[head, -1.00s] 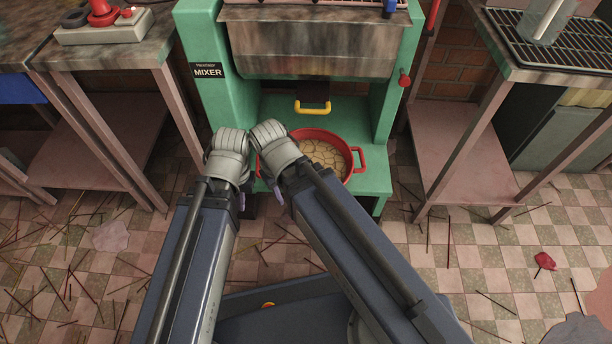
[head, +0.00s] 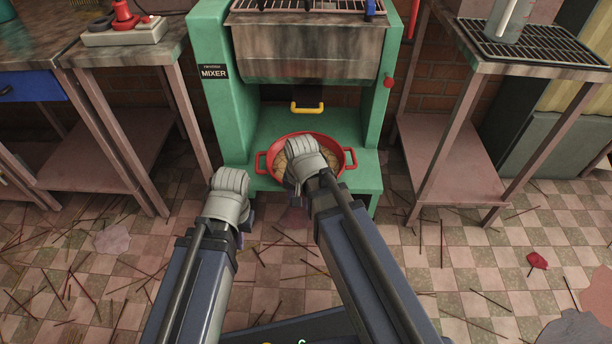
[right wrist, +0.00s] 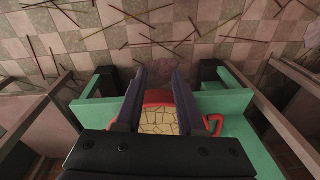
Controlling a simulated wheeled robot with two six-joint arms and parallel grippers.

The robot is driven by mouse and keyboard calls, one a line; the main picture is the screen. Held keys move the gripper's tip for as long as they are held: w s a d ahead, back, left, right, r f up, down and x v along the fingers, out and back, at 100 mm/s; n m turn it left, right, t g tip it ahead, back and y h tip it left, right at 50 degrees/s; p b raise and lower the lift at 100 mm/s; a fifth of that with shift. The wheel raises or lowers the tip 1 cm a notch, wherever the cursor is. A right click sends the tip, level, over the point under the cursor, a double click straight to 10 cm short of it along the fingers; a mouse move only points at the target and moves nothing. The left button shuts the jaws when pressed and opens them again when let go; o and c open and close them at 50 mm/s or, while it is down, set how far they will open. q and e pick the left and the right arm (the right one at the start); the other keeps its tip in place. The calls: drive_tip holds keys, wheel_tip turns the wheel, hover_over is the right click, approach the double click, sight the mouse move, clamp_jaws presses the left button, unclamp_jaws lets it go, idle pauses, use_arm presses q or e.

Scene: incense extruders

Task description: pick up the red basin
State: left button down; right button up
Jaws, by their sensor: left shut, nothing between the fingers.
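The red basin (head: 342,166) sits on the green lower shelf of the mixer in the head view, with a handle on each side and a tan, cracked-looking filling. My right gripper hangs over it, its wrist covering part of the basin. In the right wrist view, my right gripper (right wrist: 160,76) is open, and the basin's red rim (right wrist: 158,97) and filling show between and beyond its fingers. I cannot tell whether they touch it. My left gripper (head: 247,217) is shut and empty, left of and in front of the basin; its fingers are mostly hidden.
The green mixer (head: 210,110) frames the basin, with a yellow handle (head: 308,108) above it. Tables stand at left (head: 125,58) and right (head: 480,62). Incense sticks litter the tiled floor (head: 440,265). A small red object (head: 537,261) lies at right.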

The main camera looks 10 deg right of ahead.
drive_tip(key=w+d+f+m+t+b, duration=0.2)
drive_tip(key=w+d+f+m+b, duration=0.1)
drive_tip(key=w+d+m, duration=0.7)
drive_tip(key=shift+m+y, duration=0.3)
drive_tip(key=shift+s+d+b+x, duration=0.1)
drive_tip(key=shift+s+b+x, duration=0.1)
drive_tip(key=shift+b+x, duration=1.55)
drive_tip(key=shift+s+d+b+x, duration=0.15)
drive_tip(key=shift+b+x, duration=1.6)
drive_tip(key=shift+f, duration=0.35)
clamp_jaws()
